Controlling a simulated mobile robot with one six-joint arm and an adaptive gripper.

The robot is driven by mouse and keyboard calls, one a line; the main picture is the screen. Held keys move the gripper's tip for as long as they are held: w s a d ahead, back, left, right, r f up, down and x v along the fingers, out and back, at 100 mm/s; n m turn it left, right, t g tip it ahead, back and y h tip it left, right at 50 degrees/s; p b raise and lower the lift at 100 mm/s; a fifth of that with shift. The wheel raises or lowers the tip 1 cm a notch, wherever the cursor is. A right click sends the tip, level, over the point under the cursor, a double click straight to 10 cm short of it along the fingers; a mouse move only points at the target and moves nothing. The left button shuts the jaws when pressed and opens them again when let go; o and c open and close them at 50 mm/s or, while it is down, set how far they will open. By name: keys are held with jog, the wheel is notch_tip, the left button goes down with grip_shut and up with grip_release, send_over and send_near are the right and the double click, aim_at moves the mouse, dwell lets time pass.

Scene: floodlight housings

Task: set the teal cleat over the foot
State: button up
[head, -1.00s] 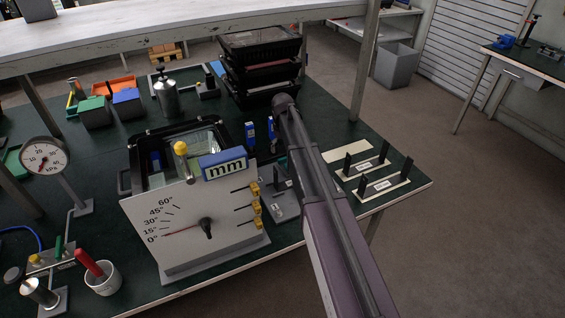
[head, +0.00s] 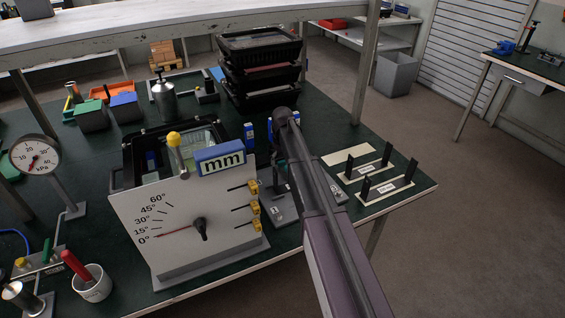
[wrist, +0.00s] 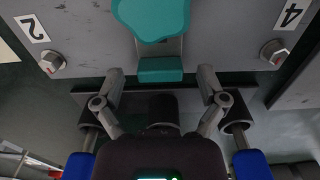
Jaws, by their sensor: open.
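In the wrist view a teal part, which I take for the cleat (wrist: 152,18), shows a rounded lobe at the top edge, cut off by the frame. A teal block (wrist: 160,69) sits just below it, with a grey strip between them. My gripper (wrist: 160,78) is open, with one finger on each side of the teal block and visible gaps between. Nothing is held. The foot cannot be told apart with certainty. In the head view my arm hides most of the gripper and the teal part.
A grey plate (wrist: 98,30) carries bolts and labels 2 and 4. In the head view a dial panel (head: 175,235) with a blue mm block stands left of my arm. Black crates (head: 262,65) are stacked behind. Upright black brackets (head: 375,185) stand to the right.

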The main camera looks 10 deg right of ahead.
grip_shut()
jog(key=shift+s+d, duration=0.2)
jog(key=shift+s, duration=0.45)
jog(key=shift+s+d, duration=0.15)
jog(key=shift+s, duration=0.45)
grip_release()
jog(key=shift+w, duration=0.1)
jog(key=shift+w, duration=0.1)
